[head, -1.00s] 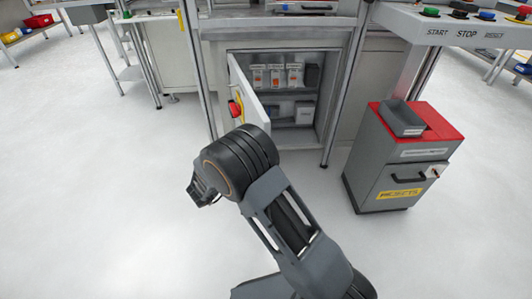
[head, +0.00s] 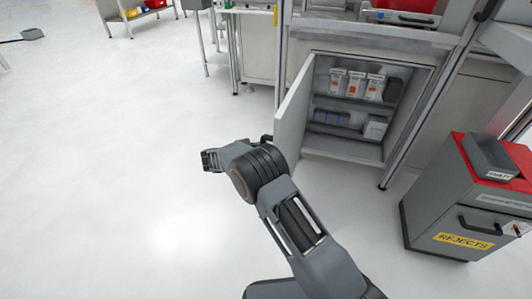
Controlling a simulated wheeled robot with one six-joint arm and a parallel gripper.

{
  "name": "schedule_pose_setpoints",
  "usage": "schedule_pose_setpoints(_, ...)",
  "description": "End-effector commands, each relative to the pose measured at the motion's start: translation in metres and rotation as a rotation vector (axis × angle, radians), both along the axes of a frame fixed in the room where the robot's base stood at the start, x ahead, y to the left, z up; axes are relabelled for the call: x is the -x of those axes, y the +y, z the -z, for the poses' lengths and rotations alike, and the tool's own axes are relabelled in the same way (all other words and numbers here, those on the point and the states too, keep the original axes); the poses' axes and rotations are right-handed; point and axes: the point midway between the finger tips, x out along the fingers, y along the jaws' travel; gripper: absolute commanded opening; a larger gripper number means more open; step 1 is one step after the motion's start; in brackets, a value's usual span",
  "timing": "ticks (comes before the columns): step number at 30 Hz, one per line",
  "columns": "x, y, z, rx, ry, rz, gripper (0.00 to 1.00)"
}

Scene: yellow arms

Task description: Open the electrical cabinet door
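The electrical cabinet (head: 345,154) stands under the workbench with its inside showing. Its door (head: 293,118) is swung open on the left side, seen nearly edge-on. Inside are two levels with several white and orange devices (head: 355,84) above and blue and white parts (head: 331,117) below. My gripper (head: 211,160) is at the end of my arm, left of the door and in front of it. A dark part of my wrist overlaps the door's lower edge in the picture; I cannot tell whether it touches. The fingers are too small and dark to read.
A grey rejects cart (head: 468,205) with a red top and a grey bin (head: 490,156) stands at the right. A metal frame post (head: 408,125) is right of the cabinet. The white floor (head: 110,180) at the left is clear.

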Motion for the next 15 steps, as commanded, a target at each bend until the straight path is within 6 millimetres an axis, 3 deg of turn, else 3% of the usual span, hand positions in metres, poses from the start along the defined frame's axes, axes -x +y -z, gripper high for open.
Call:
schedule_pose_setpoints(13, -0.0015, 0.0003, -0.0003, 0.003, 0.004, 0.007, 0.00)
schedule_pose_setpoints(14, -0.0015, 0.0004, -0.0003, 0.003, 0.004, 0.007, 0.24)
schedule_pose_setpoints(15, -0.0015, 0.0004, -0.0003, 0.003, 0.004, 0.007, 0.28)
